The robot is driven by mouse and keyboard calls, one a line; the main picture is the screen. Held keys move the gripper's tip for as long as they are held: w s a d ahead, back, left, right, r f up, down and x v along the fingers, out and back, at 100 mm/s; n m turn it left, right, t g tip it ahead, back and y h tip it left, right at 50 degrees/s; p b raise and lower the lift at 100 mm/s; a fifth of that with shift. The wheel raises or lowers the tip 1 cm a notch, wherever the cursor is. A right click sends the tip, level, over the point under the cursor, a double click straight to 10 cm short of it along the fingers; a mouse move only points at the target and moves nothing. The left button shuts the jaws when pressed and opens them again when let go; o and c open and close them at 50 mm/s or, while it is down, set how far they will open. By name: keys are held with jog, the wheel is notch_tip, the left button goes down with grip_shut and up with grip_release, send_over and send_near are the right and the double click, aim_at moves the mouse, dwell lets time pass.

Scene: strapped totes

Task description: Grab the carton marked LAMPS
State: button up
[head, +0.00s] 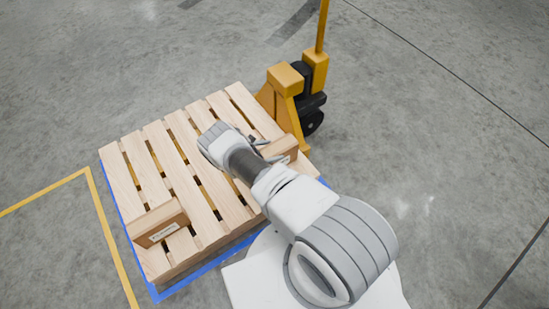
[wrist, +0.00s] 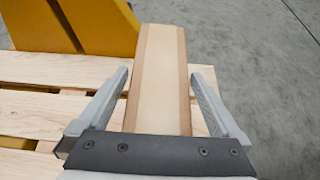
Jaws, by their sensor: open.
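Two brown cartons lie on a wooden pallet (head: 137,150). One carton (head: 159,223) is at the pallet's front left corner and has a white label too small to read. The other carton (head: 281,150) is at the right edge, partly hidden by my arm. My gripper (head: 258,141) is at this right carton. In the wrist view, my gripper (wrist: 160,88) is open, with one finger on each side of a carton (wrist: 161,72) with a pale strip along its top. No lettering shows on it there. I cannot tell whether the fingers touch it.
A yellow pallet jack (head: 287,85) stands at the pallet's far right side, and its yellow body also shows in the wrist view (wrist: 75,27). A blue edge (head: 196,275) runs under the pallet. Yellow floor lines (head: 104,215) lie to the left. The grey floor around is clear.

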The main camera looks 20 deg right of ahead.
grip_shut()
jog(key=shift+r, duration=0.15)
